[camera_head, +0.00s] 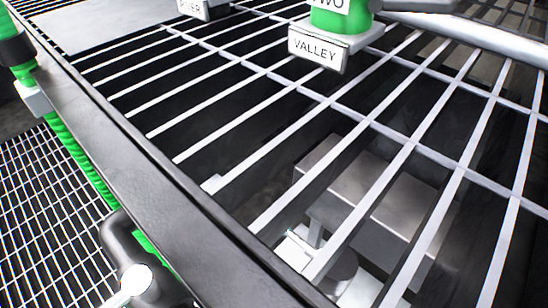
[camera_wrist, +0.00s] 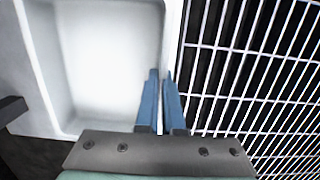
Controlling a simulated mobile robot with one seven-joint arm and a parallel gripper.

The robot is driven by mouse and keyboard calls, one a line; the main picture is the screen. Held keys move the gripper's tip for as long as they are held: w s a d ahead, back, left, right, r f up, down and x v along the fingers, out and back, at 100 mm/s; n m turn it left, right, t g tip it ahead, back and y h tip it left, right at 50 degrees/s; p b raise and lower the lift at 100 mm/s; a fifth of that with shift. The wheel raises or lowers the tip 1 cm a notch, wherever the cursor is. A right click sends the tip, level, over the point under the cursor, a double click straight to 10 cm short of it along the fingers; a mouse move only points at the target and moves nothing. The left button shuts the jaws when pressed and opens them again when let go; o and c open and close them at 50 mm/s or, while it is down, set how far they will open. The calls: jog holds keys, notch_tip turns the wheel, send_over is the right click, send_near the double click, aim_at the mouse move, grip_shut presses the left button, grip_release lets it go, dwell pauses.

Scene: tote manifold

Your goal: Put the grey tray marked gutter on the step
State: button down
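A pale grey-white tray (camera_wrist: 105,60) fills the left of the wrist view, with its inside empty. No marking shows on it there, so I cannot read whether it says gutter. My gripper (camera_wrist: 162,74) has its two blue fingers close together on either side of the tray's right wall, shut on that wall. The head view does not clearly show this tray or my gripper. I cannot pick out the step in either view.
White-barred grating (camera_head: 330,105) covers much of the head view, with grey boxes (camera_head: 375,200) beneath its bars. A dark beam (camera_head: 150,165) runs along its left. Signs marked VALLEY (camera_head: 317,50) and RIVER (camera_head: 203,8) stand at the top. Grating (camera_wrist: 255,75) lies right of the tray.

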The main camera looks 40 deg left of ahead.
jog(key=c, duration=1.1)
grip_release()
jog(key=shift+o, duration=0.2)
jog(key=shift+r, duration=0.1)
notch_tip(320, 180, up, 12)
jog(key=a+p, duration=0.1)
jog(key=p, duration=0.7)
jog(key=shift+a, duration=0.2)
